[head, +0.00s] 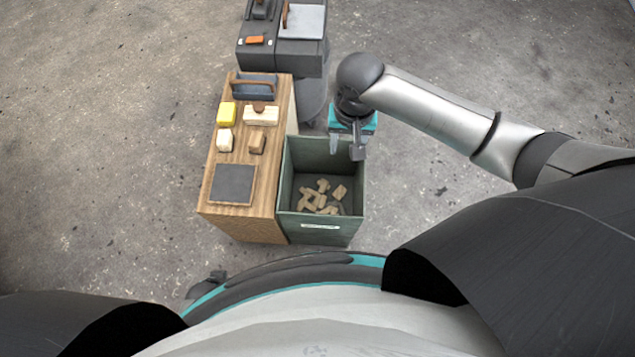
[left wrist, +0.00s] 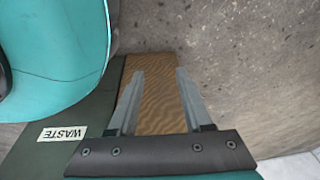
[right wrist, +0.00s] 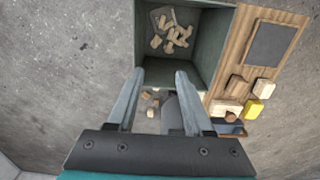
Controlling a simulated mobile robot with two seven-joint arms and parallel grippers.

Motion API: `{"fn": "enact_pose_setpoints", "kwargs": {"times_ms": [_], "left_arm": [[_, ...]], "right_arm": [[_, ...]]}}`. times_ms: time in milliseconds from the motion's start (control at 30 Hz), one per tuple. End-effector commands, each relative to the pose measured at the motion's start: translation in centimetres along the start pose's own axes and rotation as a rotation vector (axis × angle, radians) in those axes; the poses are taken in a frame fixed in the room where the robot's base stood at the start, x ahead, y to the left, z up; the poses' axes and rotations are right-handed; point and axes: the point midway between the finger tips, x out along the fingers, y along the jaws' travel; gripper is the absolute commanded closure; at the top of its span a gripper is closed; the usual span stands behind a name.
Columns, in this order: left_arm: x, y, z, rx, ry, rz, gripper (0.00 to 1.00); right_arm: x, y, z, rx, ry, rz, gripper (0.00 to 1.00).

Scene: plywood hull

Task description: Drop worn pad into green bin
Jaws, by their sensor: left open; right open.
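The green bin (head: 297,165) stands right of the wooden workbench (head: 284,128), with several tan scraps (head: 322,197) inside; it also shows in the right wrist view (right wrist: 218,45). I cannot tell which piece, if any, is the worn pad. My right gripper (head: 347,150) is open above the bin's far edge. Between its fingers (right wrist: 158,85) the right wrist view shows small tan pieces (right wrist: 152,104) beyond the bin's rim; their height is unclear. My left gripper (left wrist: 158,85) is open and empty, low by the bench's front, with the bin's WASTE label (left wrist: 62,133) at left.
On the bench are a dark square mat (head: 234,184), a yellow block (head: 227,113), a cream block (head: 224,140), a brown block (head: 257,142), a knobbed block (head: 260,114) and a blue-grey tray (head: 252,88). A dark machine (head: 283,55) stands behind. Floor at right is clear.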

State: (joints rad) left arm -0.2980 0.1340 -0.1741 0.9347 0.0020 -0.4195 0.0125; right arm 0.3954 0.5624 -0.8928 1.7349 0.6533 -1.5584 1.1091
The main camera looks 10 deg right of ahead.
Motion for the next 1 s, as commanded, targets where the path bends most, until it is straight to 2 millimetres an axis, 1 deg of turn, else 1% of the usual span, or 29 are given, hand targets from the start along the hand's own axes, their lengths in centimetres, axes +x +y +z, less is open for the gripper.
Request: {"fn": "enact_pose_setpoints", "kwargs": {"times_ms": [33,100,433,467,500,600,733,1000], "left_arm": [[-0.1,-0.3,0.6,0.001,-0.005,-0.003,0.50],[-0.1,-0.6,1.2,0.001,-0.005,-0.006,0.50],[-0.2,-1.9,4.1,0.004,-0.008,-0.021,0.50],[-0.3,-1.8,4.2,0.004,-0.008,-0.021,0.50],[-0.7,-1.6,4.4,0.004,-0.012,-0.017,0.50],[-1.1,-1.2,4.7,0.005,-0.019,-0.012,0.50],[-1.3,-1.1,5.0,0.005,-0.023,-0.010,0.50],[-1.3,-1.0,5.0,0.006,-0.024,-0.009,0.50]], "right_arm": [[-0.7,0.0,0.0,0.000,0.001,-0.001,0.49],[-1.3,0.0,0.0,0.000,0.001,0.000,0.49],[-3.8,0.0,0.0,0.000,0.000,-0.001,0.49],[-4.1,0.0,0.0,0.000,0.001,-0.001,0.49],[-4.8,0.0,0.0,0.000,0.001,-0.002,0.49],[-5.7,0.0,0.0,-0.001,0.000,-0.001,0.49],[-6.2,0.0,0.0,0.000,0.000,-0.001,0.49],[-6.2,0.0,0.0,0.000,0.000,0.000,0.49]]}}
